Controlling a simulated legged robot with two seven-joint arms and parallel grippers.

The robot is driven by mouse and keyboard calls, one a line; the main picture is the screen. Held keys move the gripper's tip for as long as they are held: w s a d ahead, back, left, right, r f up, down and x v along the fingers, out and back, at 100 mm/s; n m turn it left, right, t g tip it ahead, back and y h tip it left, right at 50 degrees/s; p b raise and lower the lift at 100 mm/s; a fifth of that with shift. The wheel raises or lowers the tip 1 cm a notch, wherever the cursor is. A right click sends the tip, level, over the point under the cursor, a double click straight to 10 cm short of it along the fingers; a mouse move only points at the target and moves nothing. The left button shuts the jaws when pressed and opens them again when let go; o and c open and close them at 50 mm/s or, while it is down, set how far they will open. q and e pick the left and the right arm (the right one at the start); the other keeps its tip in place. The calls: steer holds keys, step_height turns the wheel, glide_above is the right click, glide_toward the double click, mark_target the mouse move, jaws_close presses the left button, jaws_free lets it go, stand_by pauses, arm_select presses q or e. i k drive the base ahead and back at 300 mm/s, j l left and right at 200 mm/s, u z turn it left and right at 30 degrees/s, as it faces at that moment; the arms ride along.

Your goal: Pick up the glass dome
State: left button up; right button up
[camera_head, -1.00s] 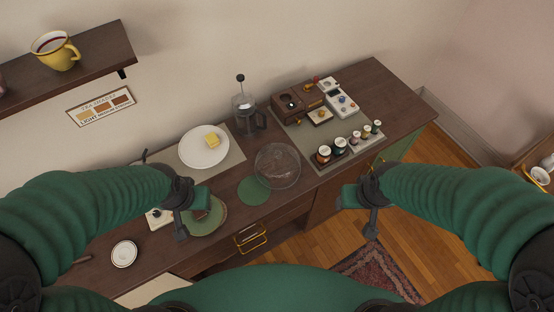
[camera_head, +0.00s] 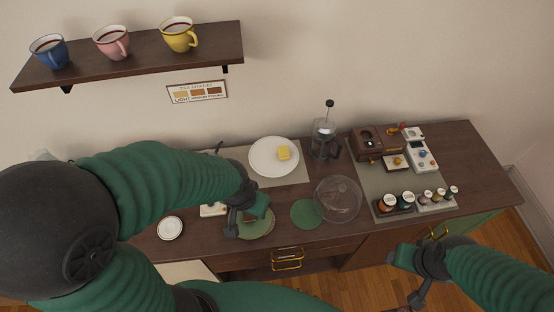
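The clear glass dome (camera_head: 338,199) sits on the dark wooden counter, near its front edge, between a green round mat (camera_head: 306,214) and the grey mat on the right. My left gripper (camera_head: 243,218) is to the left of the dome, over a green plate (camera_head: 262,230), apart from the dome. Its fingers look spread and empty. My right gripper (camera_head: 407,276) is to the lower right of the dome, in front of the counter. It also looks open and empty. The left gripper partly hides the green plate and what is on it.
A white plate with a yellow block (camera_head: 283,153), a French press (camera_head: 324,140), a grinder (camera_head: 367,142) and several small jars (camera_head: 408,201) stand around the dome. A small white dish (camera_head: 171,228) is at left. A wall shelf (camera_head: 130,57) holds three cups.

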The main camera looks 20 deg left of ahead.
mark_target(338, 199)
steer(key=i+l+u, duration=0.1)
steer(key=u, duration=0.4)
steer(key=l+u, duration=0.45)
steer(key=i+l+u, duration=0.1)
steer(key=u, duration=0.4)
steer(key=l, duration=0.1)
